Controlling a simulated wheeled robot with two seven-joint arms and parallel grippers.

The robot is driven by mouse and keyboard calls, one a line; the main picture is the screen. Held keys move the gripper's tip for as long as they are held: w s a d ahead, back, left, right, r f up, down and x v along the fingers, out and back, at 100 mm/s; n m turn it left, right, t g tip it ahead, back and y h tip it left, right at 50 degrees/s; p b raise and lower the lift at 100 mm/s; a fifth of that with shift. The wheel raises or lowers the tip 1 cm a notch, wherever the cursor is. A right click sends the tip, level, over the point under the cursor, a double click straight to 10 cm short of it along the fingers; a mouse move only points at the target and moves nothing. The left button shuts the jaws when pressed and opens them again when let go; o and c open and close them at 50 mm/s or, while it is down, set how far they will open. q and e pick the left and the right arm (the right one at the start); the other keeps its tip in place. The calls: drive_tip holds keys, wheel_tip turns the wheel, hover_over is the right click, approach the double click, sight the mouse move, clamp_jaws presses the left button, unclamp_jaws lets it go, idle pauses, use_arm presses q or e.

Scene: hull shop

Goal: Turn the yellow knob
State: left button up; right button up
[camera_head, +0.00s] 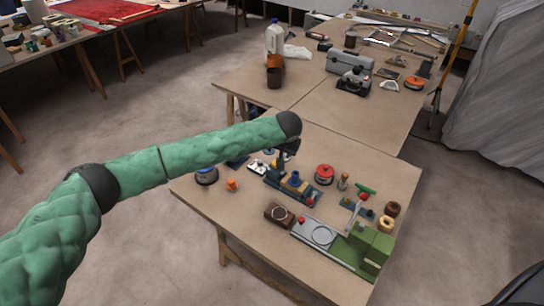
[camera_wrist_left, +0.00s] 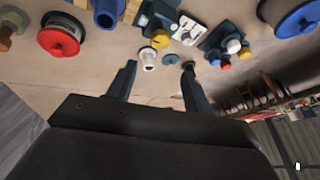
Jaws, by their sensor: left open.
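A yellow knob (camera_wrist_left: 160,38) shows in the left wrist view, just beyond my fingertips and slightly left of the middle. A white knob or cap (camera_wrist_left: 148,58) is right beside it, nearer the fingers. My left gripper (camera_wrist_left: 158,68) is open, with its two fingers apart and nothing clearly between them. In the head view the left gripper (camera_head: 288,150) hangs over the front workbench, behind a blue fixture with a tan block (camera_head: 293,183). The arm and gripper hide the yellow knob there. My right gripper is in neither view.
A red round container (camera_wrist_left: 59,35) and a blue one (camera_wrist_left: 290,15) flank the spot in the wrist view. A small box with coloured buttons (camera_wrist_left: 228,40) is close on the right. A green and grey machine (camera_head: 345,243) fills the bench's front right.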

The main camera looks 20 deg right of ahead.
use_arm(q)
drive_tip(key=w+f+n+p, duration=0.1)
drive_tip(key=f+n, duration=0.3)
drive_tip(key=w+f+n+g+p, duration=0.1)
drive_tip(key=f+n, duration=0.1)
drive_tip(key=shift+w+a+f+p, duration=0.1)
drive_tip(key=shift+w+f+p, duration=0.2)
drive_tip(key=shift+f+p, duration=0.05)
drive_tip(key=shift+x, duration=0.85)
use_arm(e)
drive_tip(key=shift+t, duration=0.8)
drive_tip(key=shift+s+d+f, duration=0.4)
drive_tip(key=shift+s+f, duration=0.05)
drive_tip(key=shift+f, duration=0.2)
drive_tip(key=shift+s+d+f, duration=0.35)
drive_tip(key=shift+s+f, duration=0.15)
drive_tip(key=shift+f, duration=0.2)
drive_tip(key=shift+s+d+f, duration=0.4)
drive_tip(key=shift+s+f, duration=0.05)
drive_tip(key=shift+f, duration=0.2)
use_arm(q)
drive_tip(key=c, duration=0.9)
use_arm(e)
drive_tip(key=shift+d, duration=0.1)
